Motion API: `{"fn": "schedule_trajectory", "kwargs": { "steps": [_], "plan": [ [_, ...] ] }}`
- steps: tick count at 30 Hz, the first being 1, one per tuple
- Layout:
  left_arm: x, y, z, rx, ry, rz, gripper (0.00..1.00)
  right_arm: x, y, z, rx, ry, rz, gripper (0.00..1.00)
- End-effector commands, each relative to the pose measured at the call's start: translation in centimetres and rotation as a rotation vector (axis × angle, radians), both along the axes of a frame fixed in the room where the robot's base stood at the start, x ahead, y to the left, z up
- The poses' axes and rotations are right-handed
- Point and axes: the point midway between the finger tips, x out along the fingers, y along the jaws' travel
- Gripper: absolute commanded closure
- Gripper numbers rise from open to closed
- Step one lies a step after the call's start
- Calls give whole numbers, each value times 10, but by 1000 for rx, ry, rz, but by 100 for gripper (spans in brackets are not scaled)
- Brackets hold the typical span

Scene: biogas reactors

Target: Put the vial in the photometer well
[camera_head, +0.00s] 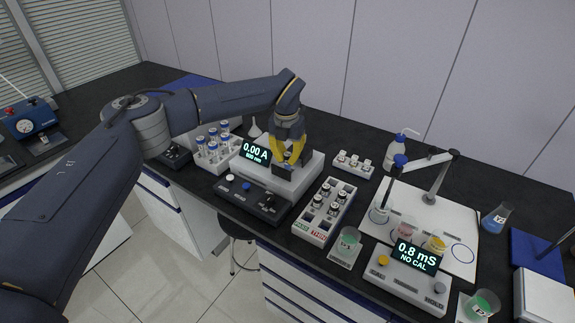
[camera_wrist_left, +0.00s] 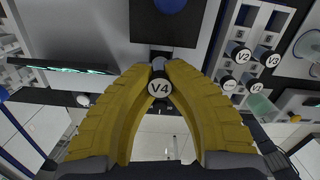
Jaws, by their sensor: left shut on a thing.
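The photometer (camera_head: 309,173) is a light grey box on the bench with a lit display (camera_head: 255,152) reading 0.00 A. My left gripper (camera_head: 291,160) points down over it. In the left wrist view, the yellow fingers of my left gripper (camera_wrist_left: 161,85) are shut on a vial whose cap (camera_wrist_left: 161,88) is marked V4. The vial's body is hidden below its cap and by the fingers. A dark block (camera_head: 283,172) shows just below the fingertips on the photometer. The well is not clearly visible, so I cannot tell whether the vial is inside it. My right gripper is out of view.
A white rack (camera_head: 311,229) with several capped vials stands right of the photometer. A blue-capped tube rack (camera_head: 226,162) is close on its left. A small vial block (camera_head: 353,165) stands behind the white rack. A meter (camera_head: 404,276) and beakers crowd the right.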

Motion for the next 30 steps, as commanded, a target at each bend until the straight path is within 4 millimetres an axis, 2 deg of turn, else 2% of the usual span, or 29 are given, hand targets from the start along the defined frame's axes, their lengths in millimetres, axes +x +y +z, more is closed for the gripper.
{"fn": "schedule_trajectory", "kwargs": {
  "steps": [8,22,23,24,28,30],
  "plan": [
    [0,0,-33,-1,1,1,100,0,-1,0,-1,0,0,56],
    [0,0,-38,0,0,0,100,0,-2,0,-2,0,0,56],
    [0,0,-38,0,0,0,85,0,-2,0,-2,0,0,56],
    [0,0,-38,0,0,0,80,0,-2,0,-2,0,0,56],
    [0,0,-38,0,0,0,66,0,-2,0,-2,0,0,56],
    [0,0,-38,0,0,0,66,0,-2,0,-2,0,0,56]
  ]
}}
